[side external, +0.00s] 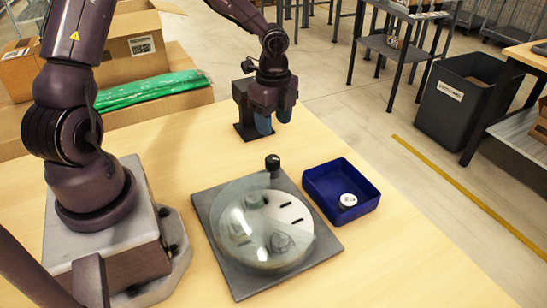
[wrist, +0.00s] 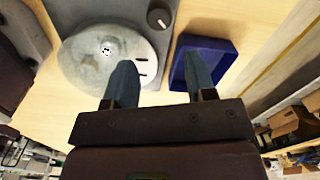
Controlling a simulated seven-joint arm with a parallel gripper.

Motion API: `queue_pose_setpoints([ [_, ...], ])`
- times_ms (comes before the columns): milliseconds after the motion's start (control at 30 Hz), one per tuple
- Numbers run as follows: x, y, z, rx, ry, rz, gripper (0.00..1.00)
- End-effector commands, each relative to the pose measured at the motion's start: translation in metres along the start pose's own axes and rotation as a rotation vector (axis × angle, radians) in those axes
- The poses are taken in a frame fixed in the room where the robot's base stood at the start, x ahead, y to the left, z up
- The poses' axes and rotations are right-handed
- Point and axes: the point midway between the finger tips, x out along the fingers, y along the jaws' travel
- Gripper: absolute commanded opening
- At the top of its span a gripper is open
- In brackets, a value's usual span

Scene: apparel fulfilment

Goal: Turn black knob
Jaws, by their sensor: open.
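The black knob (side external: 272,162) stands at the back corner of a grey square base plate (side external: 222,262). It also shows in the wrist view (wrist: 159,17), with a light mark on its top. A clear dome (side external: 240,235) covers much of a pale slotted disc (side external: 297,213) on the plate, with several blurred round items beneath. My gripper (side external: 274,121) points down with its blue fingers apart and empty. It is above and behind the knob, not touching it. In the wrist view the fingers (wrist: 157,62) are spread, with the knob beyond the gap between them.
A blue tray (side external: 318,172) sits right of the plate, holding a white round item (side external: 348,200). A black stand (side external: 243,112) is beside my gripper. Green bags (side external: 150,90) and cardboard boxes (side external: 130,45) are at the back left. The front right of the table is clear.

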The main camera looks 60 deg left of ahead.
Motion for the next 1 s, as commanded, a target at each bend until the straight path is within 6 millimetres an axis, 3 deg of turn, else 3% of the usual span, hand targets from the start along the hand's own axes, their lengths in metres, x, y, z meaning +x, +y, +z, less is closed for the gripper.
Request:
queue_pose_setpoints([
  [300, 0.068, 0.002, -0.001, 0.000, 0.001, 0.007, 0.51],
  [500, 0.097, 0.001, 0.000, -0.001, 0.000, 0.004, 0.51],
  [700, 0.109, 0.001, 0.000, -0.002, 0.000, 0.002, 0.51],
  [967, 0.110, 0.001, 0.000, -0.003, 0.000, 0.001, 0.51],
  [1000, 0.109, 0.001, 0.000, -0.003, 0.000, 0.001, 0.41],
])
